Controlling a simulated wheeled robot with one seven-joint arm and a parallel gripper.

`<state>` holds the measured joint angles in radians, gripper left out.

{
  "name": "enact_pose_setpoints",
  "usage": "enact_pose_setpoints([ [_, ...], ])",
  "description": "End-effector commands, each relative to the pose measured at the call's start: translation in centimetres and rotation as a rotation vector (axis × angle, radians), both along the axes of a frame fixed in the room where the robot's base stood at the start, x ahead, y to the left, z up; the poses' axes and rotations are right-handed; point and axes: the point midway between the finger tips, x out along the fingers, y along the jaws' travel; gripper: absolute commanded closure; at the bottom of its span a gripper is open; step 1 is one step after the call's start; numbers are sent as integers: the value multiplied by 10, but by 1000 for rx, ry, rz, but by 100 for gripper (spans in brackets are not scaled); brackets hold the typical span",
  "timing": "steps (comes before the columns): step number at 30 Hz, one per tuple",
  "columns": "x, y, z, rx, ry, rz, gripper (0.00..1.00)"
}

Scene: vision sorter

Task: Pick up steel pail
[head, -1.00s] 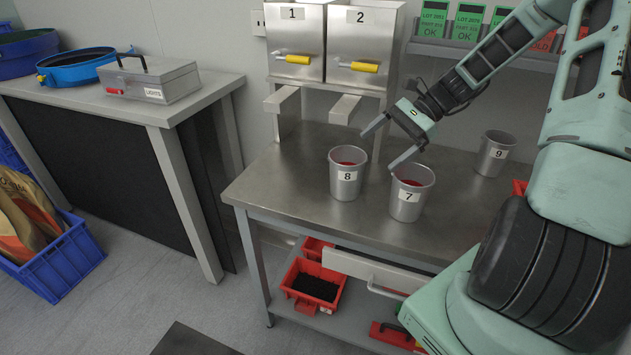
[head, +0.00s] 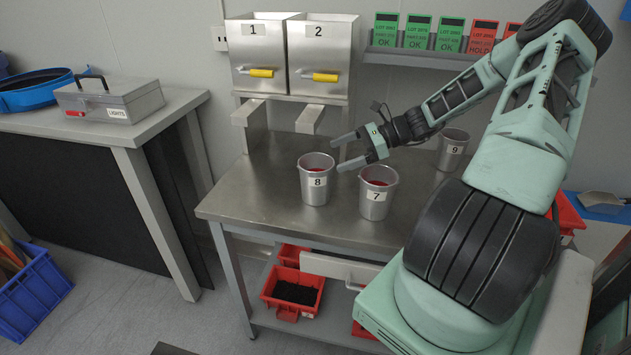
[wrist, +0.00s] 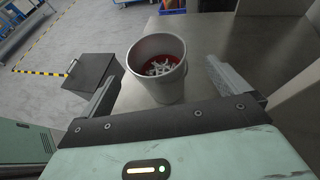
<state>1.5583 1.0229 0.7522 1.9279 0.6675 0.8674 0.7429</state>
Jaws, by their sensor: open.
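Three steel pails stand upright on the steel table: pail 8 (head: 315,197), pail 7 (head: 373,210) to its right, and pail 9 (head: 453,140) farther back. Pails 8 and 7 show red insides. My gripper (head: 336,155) is open and empty. Its fingers point left, just behind and above the rims of pails 8 and 7. In the wrist view one pail (wrist: 158,92) with small metal parts on a red bottom shows between the spread fingers. Its number is hidden there, so I cannot tell which pail it is.
Green and red lot cards (head: 418,32) line a rack. Red trays (head: 293,292) sit below. The table's left front is clear.

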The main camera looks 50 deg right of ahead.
Motion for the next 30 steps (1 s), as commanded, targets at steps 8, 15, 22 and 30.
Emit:
enact_pose_setpoints([
  [8,18,22,-11,2,0,1,0],
  [15,30,44,-24,5,0,3,0],
  [22,44,59,-36,1,1,1,0],
  [30,44,60,-37,-1,1,0,8],
])
